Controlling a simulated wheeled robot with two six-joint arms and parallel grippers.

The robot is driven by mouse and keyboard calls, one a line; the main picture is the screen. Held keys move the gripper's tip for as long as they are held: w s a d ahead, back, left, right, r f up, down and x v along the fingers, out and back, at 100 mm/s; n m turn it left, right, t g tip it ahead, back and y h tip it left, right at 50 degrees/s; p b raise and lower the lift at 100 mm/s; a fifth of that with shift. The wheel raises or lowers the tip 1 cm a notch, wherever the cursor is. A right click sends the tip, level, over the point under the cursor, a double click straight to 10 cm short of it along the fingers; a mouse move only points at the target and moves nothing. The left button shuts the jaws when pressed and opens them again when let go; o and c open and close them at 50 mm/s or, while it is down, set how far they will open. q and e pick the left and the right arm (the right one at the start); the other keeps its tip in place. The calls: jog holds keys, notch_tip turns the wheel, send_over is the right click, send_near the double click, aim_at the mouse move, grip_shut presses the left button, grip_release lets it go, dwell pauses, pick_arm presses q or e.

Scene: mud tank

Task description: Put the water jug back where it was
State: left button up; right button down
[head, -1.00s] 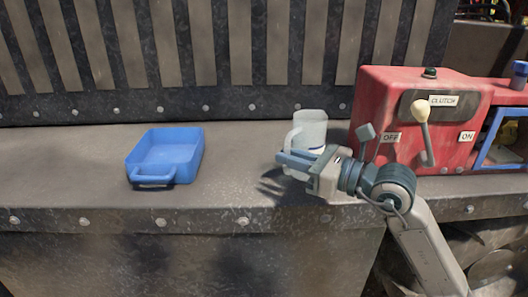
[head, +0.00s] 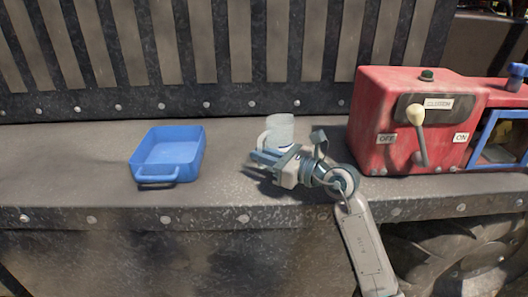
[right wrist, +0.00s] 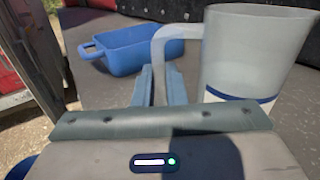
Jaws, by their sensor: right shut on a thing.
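The water jug (head: 281,129) is a translucent white jug with a blue band low on its side. It is upright above or on the grey ledge (head: 235,190), right of the blue tray; I cannot tell whether its base touches. My right gripper (head: 259,160) is shut on the jug's handle, on the jug's near left side in the head view. In the right wrist view the jug (right wrist: 250,60) stands right of the fingers (right wrist: 160,88), with its handle running down between them. The gripper partly hides the jug's lower part in the head view. My left gripper is not in view.
A blue tray (head: 168,150) with a front handle sits empty on the ledge at left. A red control box (head: 385,105) with a clutch lever (head: 418,130) stands at right. A slatted wall (head: 240,50) rises behind. The ledge between tray and jug is clear.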

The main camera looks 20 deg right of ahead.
jog(key=shift+f, duration=0.1)
jog(key=shift+f, duration=0.1)
jog(key=c, duration=1.5)
grip_release()
jog(key=b+v, duration=0.2)
jog(key=v, duration=0.5)
jog(key=shift+s+d+b, duration=0.15)
jog(key=shift+d+b, duration=0.05)
jog(key=shift+b, duration=0.15)
jog(key=shift+b+v, duration=0.45)
jog(key=shift+v, duration=1.1)
jog(key=shift+s+d, duration=0.35)
jog(key=shift+s, duration=0.25)
